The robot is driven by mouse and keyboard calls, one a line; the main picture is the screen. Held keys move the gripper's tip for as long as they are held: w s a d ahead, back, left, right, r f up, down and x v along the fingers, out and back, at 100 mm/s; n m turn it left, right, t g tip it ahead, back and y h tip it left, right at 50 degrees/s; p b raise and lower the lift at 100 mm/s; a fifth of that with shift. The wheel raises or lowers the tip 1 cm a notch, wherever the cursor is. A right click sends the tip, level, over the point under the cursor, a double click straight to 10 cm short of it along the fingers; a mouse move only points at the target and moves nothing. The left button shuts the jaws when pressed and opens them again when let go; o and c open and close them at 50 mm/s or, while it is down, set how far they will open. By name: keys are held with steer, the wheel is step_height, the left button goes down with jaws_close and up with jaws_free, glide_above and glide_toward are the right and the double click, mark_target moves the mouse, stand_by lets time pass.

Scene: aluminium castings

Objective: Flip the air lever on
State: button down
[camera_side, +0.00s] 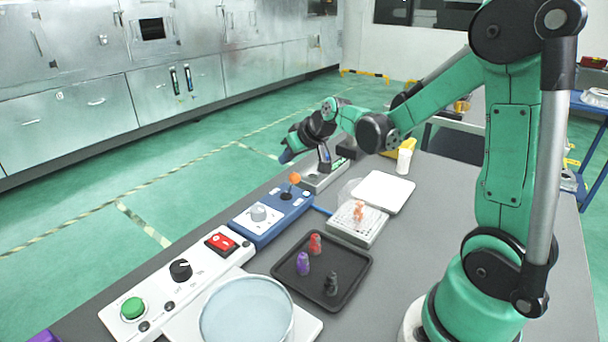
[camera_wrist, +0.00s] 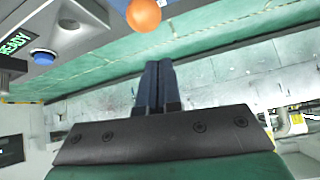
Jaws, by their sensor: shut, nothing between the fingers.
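The likely air lever has an orange ball knob (camera_side: 294,178) on a short stem, on the blue control box (camera_side: 252,228). Its stem leans slightly to the right in the side view; which setting this is I cannot tell. My gripper (camera_side: 285,157) is just above and beyond the knob in the side view, with no visible contact. In the wrist view my gripper (camera_wrist: 158,66) has its two dark fingers together with nothing between them. The orange ball (camera_wrist: 143,15) shows just past the fingertips there; its stem is hidden.
A grey unit with a green READY display (camera_wrist: 16,42) and a blue button (camera_wrist: 43,57) stands close by. A white panel (camera_side: 178,290) with green button, black knob and red switch is in front. A black tray (camera_side: 345,283) holds small figures; a white rack (camera_side: 357,228) is behind it.

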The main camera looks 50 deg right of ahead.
steer(key=w+r+v, duration=0.1)
steer(key=v, duration=0.8)
steer(key=shift+d+r, duration=0.25)
steer(key=shift+d, duration=0.1)
steer(key=shift+w, duration=0.1)
stand_by(0.3)
